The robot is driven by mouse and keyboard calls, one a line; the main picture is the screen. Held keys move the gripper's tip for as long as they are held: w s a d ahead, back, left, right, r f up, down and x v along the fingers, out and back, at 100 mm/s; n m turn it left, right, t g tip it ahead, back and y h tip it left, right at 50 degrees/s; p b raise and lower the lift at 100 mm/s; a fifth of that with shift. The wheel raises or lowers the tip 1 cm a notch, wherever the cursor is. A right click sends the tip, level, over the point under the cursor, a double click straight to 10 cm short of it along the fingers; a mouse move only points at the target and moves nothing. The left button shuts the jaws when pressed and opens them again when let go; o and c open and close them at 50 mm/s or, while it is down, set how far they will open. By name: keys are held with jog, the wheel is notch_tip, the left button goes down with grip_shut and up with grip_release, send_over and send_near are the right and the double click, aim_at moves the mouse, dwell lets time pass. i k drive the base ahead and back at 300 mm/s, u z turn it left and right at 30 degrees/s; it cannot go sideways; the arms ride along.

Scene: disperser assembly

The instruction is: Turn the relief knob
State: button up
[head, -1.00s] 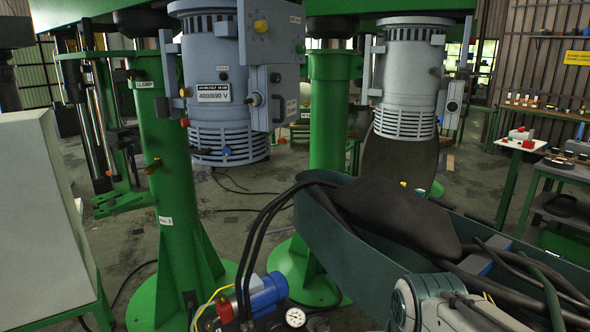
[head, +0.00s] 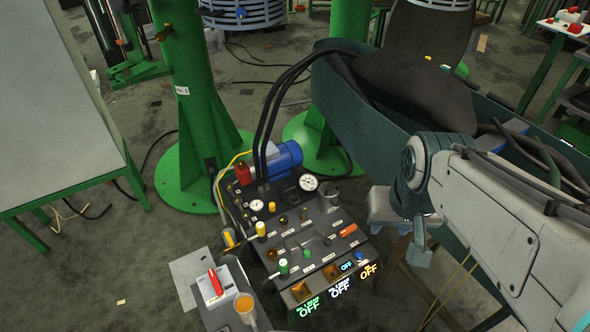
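A dark hydraulic control panel (head: 318,240) stands low in the middle of the head view. It carries several small knobs and levers, among them a yellow-topped one (head: 261,229), a green-topped one (head: 283,267) and a red one (head: 348,230). Their labels are too small to read, so I cannot tell which is the relief knob. My arm comes in from the right, and its grey end, my gripper (head: 419,256), hangs right of the panel, apart from the knobs in the picture. Its fingers are not clear enough to show whether they are open or shut.
Black hoses (head: 268,120) rise behind the panel beside a blue motor (head: 276,161) and a pressure gauge (head: 308,183). A dark green trough (head: 345,120) lies behind my arm. A box with a red switch (head: 217,284) stands front left. Green columns (head: 196,110) stand behind.

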aim_at(283, 219)
jog(key=u, duration=1.75)
jog(key=k, duration=0.75)
jog(key=z, duration=0.6)
jog(key=i, duration=0.95)
